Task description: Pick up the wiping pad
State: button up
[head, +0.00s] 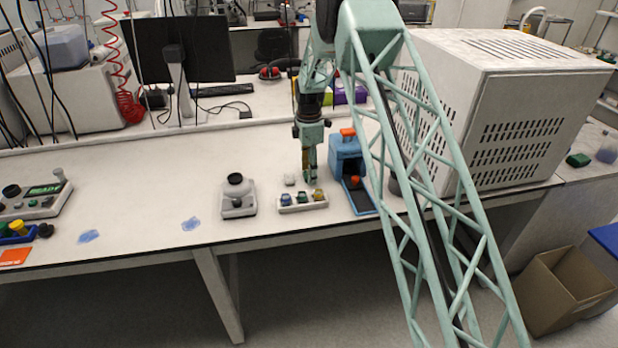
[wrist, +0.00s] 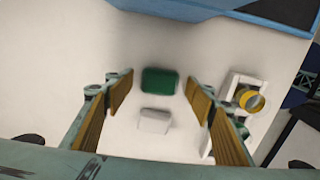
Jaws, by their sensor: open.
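A dark green block, apparently the wiping pad (wrist: 160,80), lies on the white bench in the wrist view, centred between my fingertips. My gripper (wrist: 160,94) is open, with its two brown-padded fingers apart on either side of the green block in that view. I see no contact, and cannot tell the remaining height. A small white block (wrist: 154,121) lies just below the green one in the wrist view. In the head view my gripper (head: 309,174) points down close to the bench, and the white block shows to its left; the green block is mostly hidden there.
A white tray (head: 289,209) with small coloured items stands just in front of my gripper. A blue device (head: 347,146) stands close on the right. A grey-white instrument (head: 238,211) is to the left. The bench further left has free room around blue crumpled pieces (head: 190,224).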

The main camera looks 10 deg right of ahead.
jog(key=shift+c, duration=0.2)
jog(key=c, duration=0.7)
jog(key=shift+c, duration=0.2)
jog(key=shift+r, duration=0.15)
notch_tip(320, 180, up, 10)
jog(key=shift+p, duration=0.3)
jog(key=shift+c, duration=0.5)
dwell(0.3)
